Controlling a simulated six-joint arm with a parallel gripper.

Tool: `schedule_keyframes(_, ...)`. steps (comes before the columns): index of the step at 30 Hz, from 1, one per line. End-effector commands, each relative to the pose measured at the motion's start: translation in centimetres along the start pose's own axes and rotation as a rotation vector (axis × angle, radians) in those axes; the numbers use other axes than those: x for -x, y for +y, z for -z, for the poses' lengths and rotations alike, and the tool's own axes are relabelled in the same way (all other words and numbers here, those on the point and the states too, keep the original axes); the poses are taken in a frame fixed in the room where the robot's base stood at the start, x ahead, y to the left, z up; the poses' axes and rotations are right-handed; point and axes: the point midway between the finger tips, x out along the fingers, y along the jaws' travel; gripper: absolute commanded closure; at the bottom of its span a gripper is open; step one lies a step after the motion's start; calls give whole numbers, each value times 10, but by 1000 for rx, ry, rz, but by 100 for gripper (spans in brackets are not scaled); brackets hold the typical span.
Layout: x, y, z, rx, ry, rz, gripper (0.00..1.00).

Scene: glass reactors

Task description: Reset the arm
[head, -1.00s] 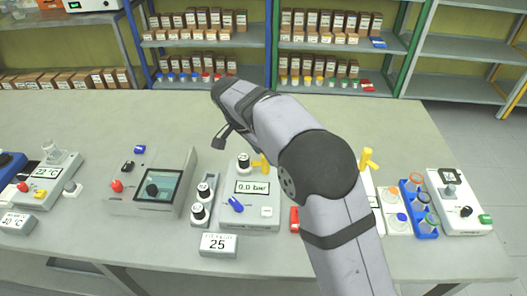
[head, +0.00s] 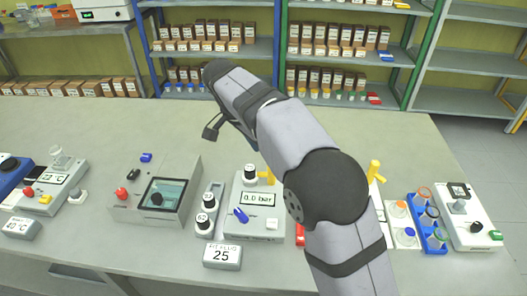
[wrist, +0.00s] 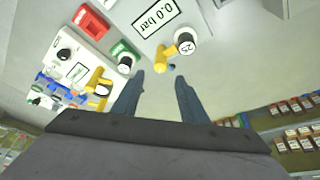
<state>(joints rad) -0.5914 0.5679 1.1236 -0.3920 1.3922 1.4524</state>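My arm (head: 285,135) reaches up and away over the table in the head view, its far end above the back part of the tabletop. My gripper (wrist: 158,85) shows in the wrist view with its two dark fingers apart and nothing between them. It is open and hangs clear of the devices. In the head view the fingers cannot be made out clearly. The device reading 0.0 bar (head: 246,222), with a blue lever and a yellow valve (head: 267,177), stands below and in front of the arm's far end.
A grey device with a teal screen (head: 165,192) and a block reading 25 (head: 222,256) stand left of the arm. A blue rack with vials (head: 432,238) and a white device (head: 468,215) stand to the right. Stocked shelves (head: 215,50) are behind. The back tabletop (head: 90,125) is clear.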

Motion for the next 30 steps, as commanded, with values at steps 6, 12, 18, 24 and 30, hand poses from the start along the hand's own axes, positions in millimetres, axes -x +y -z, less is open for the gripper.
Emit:
schedule_keyframes(6, 0, 0, 0, 0, 0, 1, 61)
schedule_keyframes(12, -2, 4, 3, 16, -6, -2, 61)
schedule_keyframes(18, -14, 36, 14, 123, -54, -18, 61)
schedule_keyframes(24, -38, 101, 22, 313, -150, -19, 61)
schedule_keyframes(30, -59, 179, 11, 498, -249, 19, 61)
